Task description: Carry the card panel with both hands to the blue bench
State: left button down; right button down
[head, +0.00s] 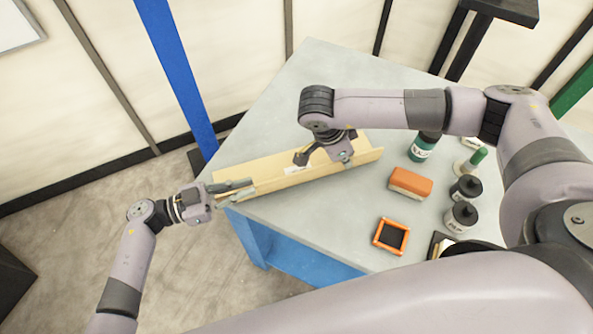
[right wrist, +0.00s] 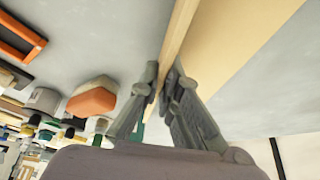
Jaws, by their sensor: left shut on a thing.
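The card panel (head: 285,170) is a long tan piece with a raised edge. It is over the left part of a grey-topped bench with a blue frame (head: 300,262), its left end near the bench's edge. I cannot tell whether it touches the top. My left gripper (head: 236,190) is shut on the panel's left end. My right gripper (head: 325,156) is at the panel's right half. In the right wrist view its fingertips (right wrist: 164,80) stand close together on either side of the panel's edge (right wrist: 180,35); whether they press on it is unclear.
An orange-and-tan block (head: 410,182), an orange-framed tray (head: 391,236), dark-capped containers (head: 461,216) and a green bottle (head: 422,148) stand on the right of the bench top. A blue post (head: 180,75) rises behind the left end.

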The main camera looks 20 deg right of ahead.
pick_arm(q)
jog(key=shift+f+b, duration=0.3)
jog(key=shift+f, duration=0.25)
pick_arm(e)
jog(key=shift+f, duration=0.55)
pick_arm(q)
jog(key=c, duration=1.8)
grip_release()
jog(key=shift+r, duration=0.1)
pick_arm(e)
jog(key=c, duration=1.8)
grip_release()
jog(key=shift+r, duration=0.1)
jog(key=shift+a+r, duration=0.1)
jog(key=shift+r, duration=0.1)
pick_arm(q)
jog(key=a, duration=1.2)
pick_arm(e)
jog(key=v, duration=1.1)
jog(key=shift+s+a+r, duration=0.1)
jog(key=shift+a+r, duration=0.1)
jog(key=shift+r, duration=0.05)
pick_arm(q)
jog(key=shift+a, duration=0.1)
